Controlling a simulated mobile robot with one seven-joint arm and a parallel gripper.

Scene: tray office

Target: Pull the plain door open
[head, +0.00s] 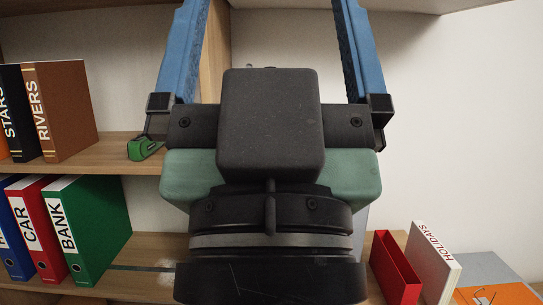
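My gripper (270,28) fills the middle of the head view, pointing up and away from the camera. Its two blue fingers stand wide apart, and their tips run to or past the top edge. I see nothing held between them; a wooden upright and a pale surface show behind. I cannot make out a plain door or a handle for certain. The gripper's body hides much of the middle of the scene.
Wooden shelves (95,160) on the left hold several binders, including a green one (88,228), and a green tape measure (146,148). A pale wall (460,130) is at right.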

